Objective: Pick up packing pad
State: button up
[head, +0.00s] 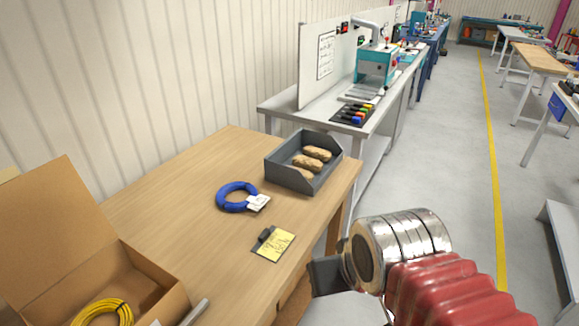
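Several tan, crumpled-looking pads, which seem to be the packing pads, lie in a grey open-front bin (287,178) at the back right of the wooden table. One pad (318,153) lies furthest back, another (306,162) is just in front of it, and a third (302,174) is partly hidden by the bin wall. My gripper (325,276) shows only as a dark block at the end of my silver wrist, low and right, beyond the table's right edge. It is apart from the bin and the pads. Its fingers cannot be made out.
A blue cable coil (222,201) with a white tag lies left of the bin. A small clipboard with a yellow note (274,244) lies nearer. An open cardboard box (150,270) with a yellow coil (82,316) stands front left. A grey bench (285,104) with equipment stands beyond.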

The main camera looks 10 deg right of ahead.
aim_at(314, 165)
jog(key=u, duration=3.95)
jog(key=k, duration=1.5)
